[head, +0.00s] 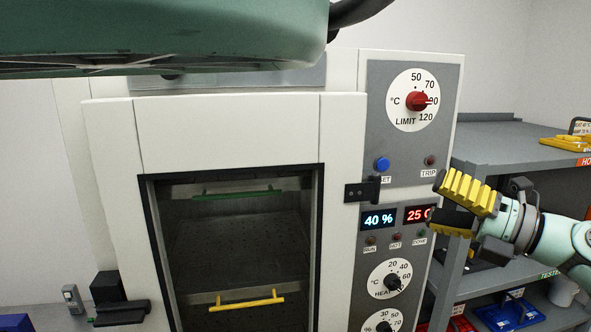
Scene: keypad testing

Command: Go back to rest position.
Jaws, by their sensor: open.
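My gripper (446,206) has yellow ribbed finger pads and shows at the right in the head view. It is open, pointing left, and I see nothing between its fingers. It appears in front of the right edge of the control panel (384,150) of a white test chamber (225,130). I cannot tell whether it touches the panel. The panel has a red-knobbed limit dial (417,102), a blue button (382,164) and displays reading 40 % (378,219) and about 25 (417,215). The end of the second display is partly hidden by the gripper.
The chamber's windowed door (225,250) looks closed, with a black latch (361,190) on its right. A grey shelf unit (490,150) stands behind my gripper, with yellow items (567,145) on top and a blue tray (510,314) lower down. A teal body part of mine covers the upper left.

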